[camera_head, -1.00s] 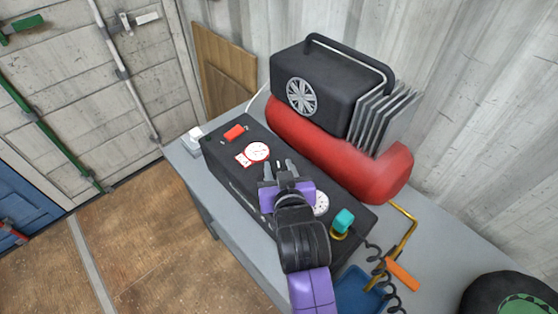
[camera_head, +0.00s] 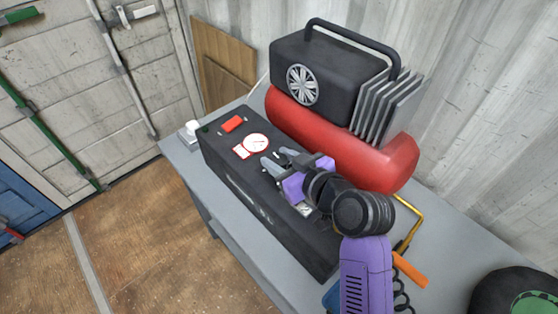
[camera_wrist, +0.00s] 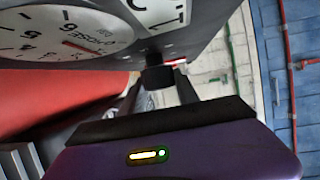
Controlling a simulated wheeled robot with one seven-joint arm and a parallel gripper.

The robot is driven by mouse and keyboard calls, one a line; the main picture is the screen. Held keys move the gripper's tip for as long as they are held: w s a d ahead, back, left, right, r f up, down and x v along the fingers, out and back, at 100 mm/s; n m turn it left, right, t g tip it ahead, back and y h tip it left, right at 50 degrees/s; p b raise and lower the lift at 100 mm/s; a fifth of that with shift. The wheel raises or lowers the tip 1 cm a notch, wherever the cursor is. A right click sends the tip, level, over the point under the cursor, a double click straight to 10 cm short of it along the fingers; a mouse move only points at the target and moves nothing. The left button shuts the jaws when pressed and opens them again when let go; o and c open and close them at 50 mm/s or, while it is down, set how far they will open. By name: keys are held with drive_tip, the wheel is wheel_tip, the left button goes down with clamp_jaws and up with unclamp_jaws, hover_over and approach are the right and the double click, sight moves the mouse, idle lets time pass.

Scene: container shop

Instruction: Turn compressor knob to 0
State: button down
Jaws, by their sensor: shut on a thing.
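The compressor has a black control box (camera_head: 240,180) with a red switch (camera_head: 233,124) and a round white gauge (camera_head: 256,143). A red tank (camera_head: 340,150) and black motor housing (camera_head: 320,78) sit behind it. My gripper (camera_head: 272,161) is at the box's face, just right of the gauge. In the wrist view a small black knob (camera_wrist: 158,76) sits between my fingers, on a short stem from the panel, and they are shut on it. A gauge dial (camera_wrist: 60,32) with printed numbers is close to it. The knob's setting cannot be read.
The compressor stands on a grey table (camera_head: 235,235) against a corrugated wall. An orange-handled tool (camera_head: 410,270) and a dark coiled hose lie to the right. A dark round object with a green face (camera_head: 530,305) is at the lower right. Wooden boards (camera_head: 222,65) lean behind.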

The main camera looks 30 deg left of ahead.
drive_tip(key=shift+f, duration=0.1)
drive_tip(key=c, duration=0.9)
unclamp_jaws()
drive_tip(key=shift+b+v, duration=0.5)
drive_tip(key=shift+v, duration=3.45)
